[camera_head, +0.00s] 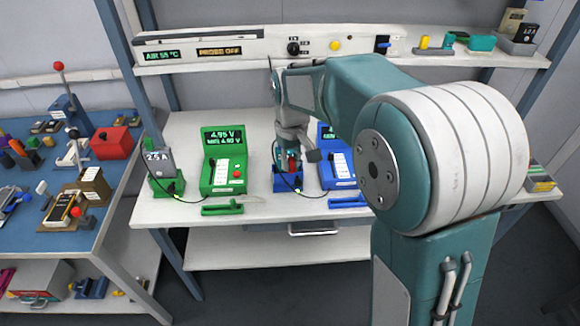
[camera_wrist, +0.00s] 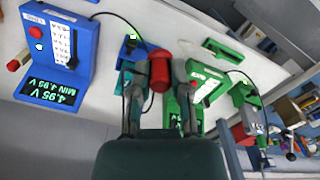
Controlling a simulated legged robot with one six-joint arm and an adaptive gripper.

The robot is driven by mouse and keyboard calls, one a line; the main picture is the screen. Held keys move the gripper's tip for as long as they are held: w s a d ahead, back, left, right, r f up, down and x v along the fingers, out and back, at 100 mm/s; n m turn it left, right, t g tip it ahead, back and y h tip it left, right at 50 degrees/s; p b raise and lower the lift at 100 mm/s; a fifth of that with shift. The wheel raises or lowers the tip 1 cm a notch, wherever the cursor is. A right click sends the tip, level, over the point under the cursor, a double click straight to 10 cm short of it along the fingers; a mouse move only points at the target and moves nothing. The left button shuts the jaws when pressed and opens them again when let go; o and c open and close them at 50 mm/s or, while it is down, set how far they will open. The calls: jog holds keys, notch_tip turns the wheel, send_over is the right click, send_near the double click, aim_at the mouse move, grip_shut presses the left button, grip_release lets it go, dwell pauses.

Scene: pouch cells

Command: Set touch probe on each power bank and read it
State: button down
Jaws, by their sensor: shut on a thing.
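My gripper (camera_wrist: 160,82) points down over the blue stand (camera_head: 287,180) on the bench. It is shut on a red rounded piece (camera_wrist: 160,70), which also shows as a small red patch between the fingers in the head view (camera_head: 293,166). I cannot tell whether this piece is the touch probe or whether it touches the stand. A grey power bank marked 2.5A (camera_head: 160,163) stands upright in the green stand (camera_head: 173,188) at the left. The green meter (camera_head: 222,176) reads 4.95 V. The blue meter (camera_wrist: 60,52) reads 4.95 V, MIN 4.95 V.
A shelf (camera_head: 350,58) above the bench carries a PROBE OFF display (camera_head: 219,51), knobs and small items. A green bar (camera_head: 222,209) and a blue bar (camera_head: 347,203) lie at the bench's front. The blue table (camera_head: 95,235) at left is cluttered. Cables run from meters to stands.

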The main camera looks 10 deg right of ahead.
jog(key=w+d, duration=0.1)
jog(key=w, duration=0.8)
jog(key=w+d, duration=0.1)
jog(key=w, duration=0.4)
jog(key=shift+w+d+f, duration=0.1)
jog(key=shift+w+d, duration=0.2)
jog(key=shift+d, duration=0.05)
jog(key=shift+g, duration=0.8)
jog(key=shift+w+f, duration=0.1)
jog(key=shift+f, duration=2.45)
jog(key=shift+f, duration=0.5)
notch_tip(320, 180, up, 6)
jog(key=shift+w, duration=0.35)
